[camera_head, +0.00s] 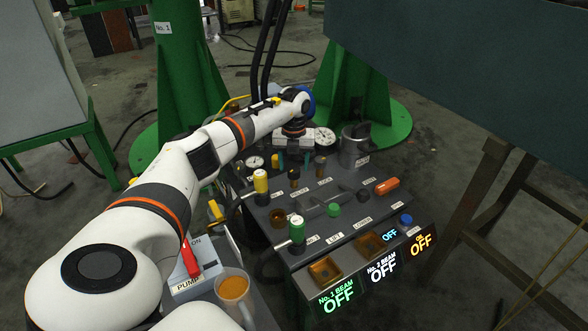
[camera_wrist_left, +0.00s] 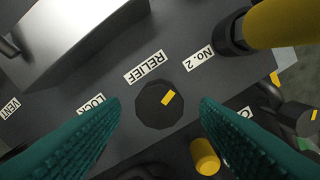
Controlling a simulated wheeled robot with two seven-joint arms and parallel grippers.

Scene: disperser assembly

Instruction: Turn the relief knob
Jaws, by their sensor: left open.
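The relief knob (camera_wrist_left: 160,105) is a dark, round, faceted knob with a yellow mark on top. It sits below the RELIEF label (camera_wrist_left: 148,66) in the left wrist view. My left gripper (camera_wrist_left: 160,101) is open, with its two green ribbed fingers on either side of the knob. Gaps show between the fingers and the knob, and I cannot tell their height above the panel. In the head view my left gripper (camera_head: 293,131) points down at the back of the control panel (camera_head: 345,197). My right gripper is not in view.
A yellow-topped valve (camera_head: 261,182) and a green-topped valve (camera_head: 297,229) stand along the panel's left side. A pressure gauge (camera_head: 324,139) and a metal cylinder (camera_head: 355,146) stand at its back. An orange-filled cup (camera_head: 234,291) stands near my left arm.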

